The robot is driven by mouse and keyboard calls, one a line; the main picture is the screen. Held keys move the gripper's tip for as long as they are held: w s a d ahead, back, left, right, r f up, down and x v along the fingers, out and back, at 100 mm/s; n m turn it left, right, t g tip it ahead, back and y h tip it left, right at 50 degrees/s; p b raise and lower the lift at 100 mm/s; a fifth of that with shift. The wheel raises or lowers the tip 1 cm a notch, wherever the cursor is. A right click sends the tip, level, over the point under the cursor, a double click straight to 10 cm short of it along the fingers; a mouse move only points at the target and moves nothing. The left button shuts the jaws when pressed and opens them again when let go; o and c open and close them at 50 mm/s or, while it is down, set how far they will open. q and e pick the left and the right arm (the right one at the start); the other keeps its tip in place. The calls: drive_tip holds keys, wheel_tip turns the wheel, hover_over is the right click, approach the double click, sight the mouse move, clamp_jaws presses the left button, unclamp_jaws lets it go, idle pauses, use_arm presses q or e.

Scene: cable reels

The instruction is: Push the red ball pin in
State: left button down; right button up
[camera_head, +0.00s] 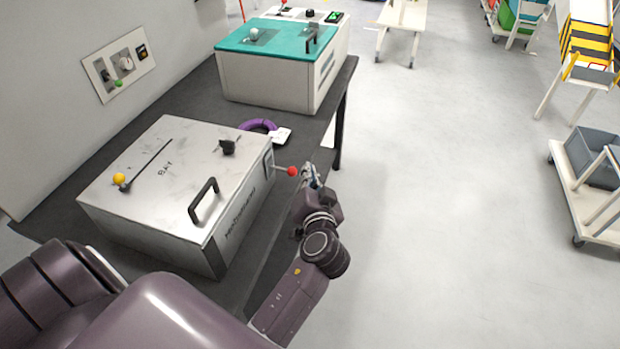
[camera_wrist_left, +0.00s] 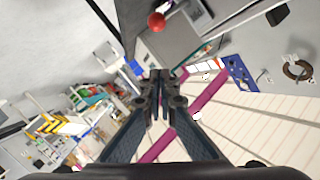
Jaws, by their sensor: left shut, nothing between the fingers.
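The red ball pin (camera_head: 292,171) sticks out on a thin rod from the right side of the grey metal box (camera_head: 150,205). My left gripper (camera_head: 308,168) is just right of the red ball, its fingers shut and empty. I cannot tell from the head view whether the fingers touch the ball. In the left wrist view the red ball (camera_wrist_left: 156,21) shows near the top, beyond the shut fingertips (camera_wrist_left: 158,76) and apart from them in the picture. My right gripper is not in view.
The box's lid carries a black handle (camera_head: 204,201), a black knob (camera_head: 228,147) and a yellow ball lever (camera_head: 119,178). A purple ring (camera_head: 258,126) lies behind it on the dark table (camera_head: 190,98). A teal-topped box (camera_head: 270,75) stands farther back. Open floor lies right.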

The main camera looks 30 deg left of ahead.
sight(289, 171)
use_arm(q)
drive_tip(key=w+a+f+b, duration=0.2)
drive_tip(key=a+f, duration=0.2)
drive_tip(key=a, duration=0.1)
drive_tip(key=shift+w+f, duration=0.2)
drive_tip(key=shift+w, duration=0.1)
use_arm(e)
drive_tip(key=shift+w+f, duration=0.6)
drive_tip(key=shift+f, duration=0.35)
use_arm(q)
drive_tip(key=a, duration=0.1)
drive_tip(key=s+a, duration=0.1)
drive_tip(key=a, duration=0.1)
drive_tip(key=shift+a, duration=0.3)
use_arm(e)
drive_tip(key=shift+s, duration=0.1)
